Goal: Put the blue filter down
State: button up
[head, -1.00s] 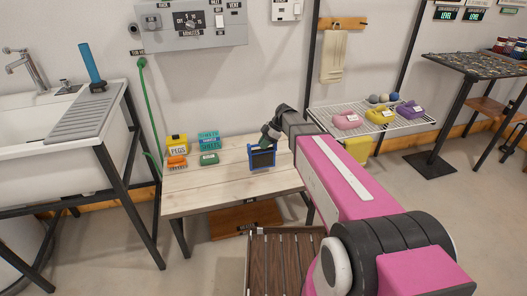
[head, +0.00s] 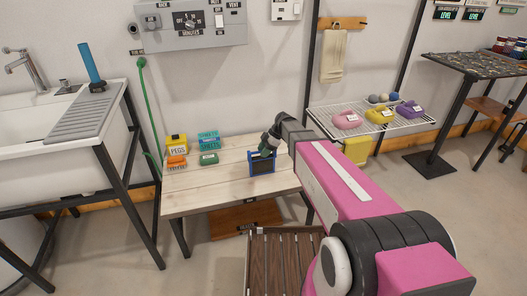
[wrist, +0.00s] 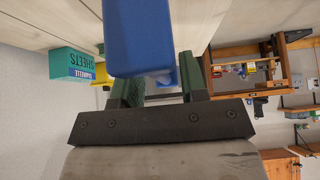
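The blue filter (head: 262,163) has a blue frame around a dark panel and is upright at the right part of the pale wooden table (head: 225,190). My gripper (head: 270,143) is at its top edge. In the wrist view the filter (wrist: 138,40) shows as a large blue block, with a narrower blue part between the green fingers of my gripper (wrist: 162,90). The fingers are shut on that part. The filter's lower edge is at or just above the table top; I cannot tell whether it touches.
Yellow, orange, teal and green boxes (head: 208,141) stand at the table's back left. The table's front and middle are clear. A wire shelf (head: 350,128) with coloured items is to the right, a sink (head: 40,140) to the left. A slatted wooden piece (head: 285,262) stands in front.

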jog(key=v, duration=1.1)
jog(key=shift+w+r, duration=0.1)
jog(key=s+d+f+m+t+h, duration=0.1)
jog(key=s+d+f+m+h, duration=0.2)
jog(key=s+d+m, duration=0.3)
jog(key=s+d+f+m+h, duration=0.3)
jog(key=s+d+f+m, duration=0.3)
jog(key=s+m, duration=0.9)
jog(key=shift+d+t+h, duration=0.3)
jog(key=shift+d+t, duration=0.1)
jog(key=shift+a, duration=0.1)
